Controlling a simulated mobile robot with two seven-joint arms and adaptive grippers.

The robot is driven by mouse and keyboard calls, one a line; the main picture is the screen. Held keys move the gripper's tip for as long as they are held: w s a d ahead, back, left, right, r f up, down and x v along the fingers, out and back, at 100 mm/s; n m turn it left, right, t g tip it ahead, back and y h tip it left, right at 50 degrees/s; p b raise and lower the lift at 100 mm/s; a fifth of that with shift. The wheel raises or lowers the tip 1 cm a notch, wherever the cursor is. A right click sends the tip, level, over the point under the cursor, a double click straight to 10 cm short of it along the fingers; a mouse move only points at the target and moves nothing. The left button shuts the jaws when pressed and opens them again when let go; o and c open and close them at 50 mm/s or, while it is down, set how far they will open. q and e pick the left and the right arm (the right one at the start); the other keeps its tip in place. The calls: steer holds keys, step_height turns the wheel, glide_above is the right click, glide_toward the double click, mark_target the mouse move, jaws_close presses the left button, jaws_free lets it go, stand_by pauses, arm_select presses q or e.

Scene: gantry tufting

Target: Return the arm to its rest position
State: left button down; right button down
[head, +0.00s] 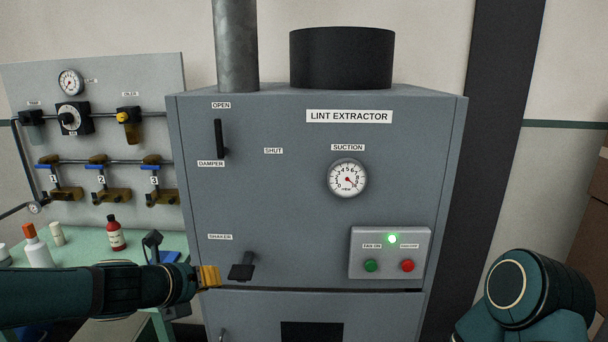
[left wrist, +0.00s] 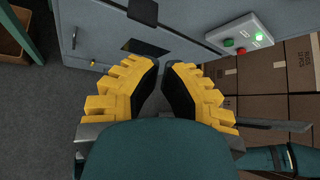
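My left arm comes in low from the left in the head view. Its yellow-tipped left gripper (head: 208,276) is in front of the grey lint extractor (head: 290,215), just left of the black shaker handle (head: 242,268). In the left wrist view the left gripper (left wrist: 164,66) has its two yellow fingers apart, with nothing held between the black pads. The shaker handle also shows there (left wrist: 143,11), beyond the fingertips and apart from them. A teal link of my right arm shows at the lower right of the head view; the right gripper is not seen.
The extractor carries a damper lever (head: 219,139) upright near OPEN, a suction gauge (head: 347,178) and a fan box (head: 390,253) with a lit green lamp. A green bench (head: 90,245) with bottles stands at left below a valve panel (head: 130,85). Cardboard boxes (left wrist: 262,75) are stacked at right.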

arm_select(q)
steer(key=s+d+f+m+g+y, duration=0.1)
steer(key=s+f+m+g, duration=0.2)
steer(key=f+m, duration=0.65)
steer(key=s+d+f+m+g+y, duration=0.1)
steer(key=s+f+m+g, duration=0.15)
steer(key=f+m, duration=0.7)
steer(key=s+d+f+m+g, duration=0.1)
steer(key=s+d+f+m, duration=0.2)
steer(key=s+f+m, duration=0.3)
steer(key=s+d+f+m+g, duration=0.1)
steer(key=s+d+f+m, duration=0.2)
steer(key=s+f+m, duration=0.3)
step_height(320, 180, down, 6)
steer(key=m, duration=0.4)
steer(key=shift+s+d+m+g+h, duration=0.25)
steer(key=shift+s+m+g+h, duration=0.05)
steer(key=shift+s+g+h, duration=0.1)
